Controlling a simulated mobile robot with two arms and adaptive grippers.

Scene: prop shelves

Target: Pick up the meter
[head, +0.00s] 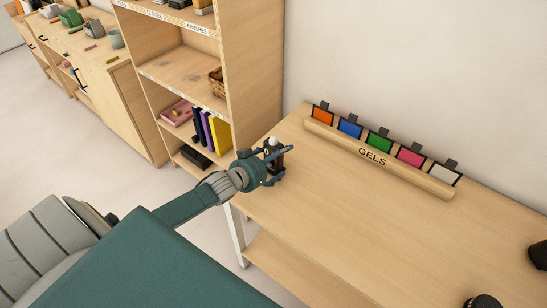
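The meter (274,143), a small dark upright device with a white dome on top, is at the left end of the wooden table (340,215), near its edge. My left gripper (281,163) reaches it from the left. Its fingers look spread, one on the far side and one on the near side of the meter, with the meter between them. I cannot tell whether a finger touches it. The fingers hide part of the meter's body and its base. My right gripper is not in view.
A long wooden holder labelled GELS (400,172) with several coloured cards stands along the table's back. Black round objects (483,301) lie at the lower right. A tall shelf (245,75) with books stands behind the gripper. The table's middle is clear.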

